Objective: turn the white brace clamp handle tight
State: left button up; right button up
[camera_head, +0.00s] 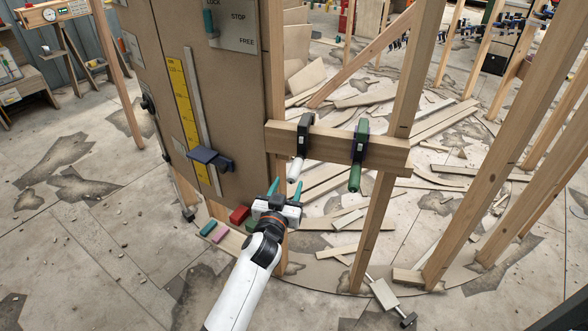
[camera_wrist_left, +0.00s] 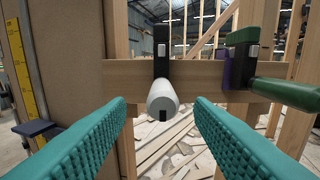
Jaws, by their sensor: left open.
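The white clamp handle (camera_head: 295,169) hangs below a black clamp (camera_head: 303,139) on the left part of a horizontal wooden brace (camera_head: 340,147). In the left wrist view the white handle (camera_wrist_left: 162,98) points toward the camera, centred between the fingers and beyond their tips. A second clamp with a green handle (camera_head: 356,172) is on the brace to the right; it also shows in the left wrist view (camera_wrist_left: 285,92). My left gripper (camera_head: 286,188), with teal pads, is open and empty just below and left of the white handle, apart from it. My right gripper is not in view.
A brown panel (camera_head: 230,110) with a yellow scale (camera_head: 185,110) and a dark slider (camera_head: 210,158) stands left of the brace. Upright studs (camera_head: 390,130) rise to the right. Red (camera_head: 240,215), teal and pink blocks lie at the panel's foot. Wood scraps litter the floor behind.

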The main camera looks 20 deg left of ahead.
aim_at(295, 170)
pick_arm(q)
jog(key=w, duration=0.7)
jog(key=shift+w, duration=0.1)
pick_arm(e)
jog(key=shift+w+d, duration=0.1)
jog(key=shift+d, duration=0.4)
pick_arm(q)
jog(key=c, duration=1)
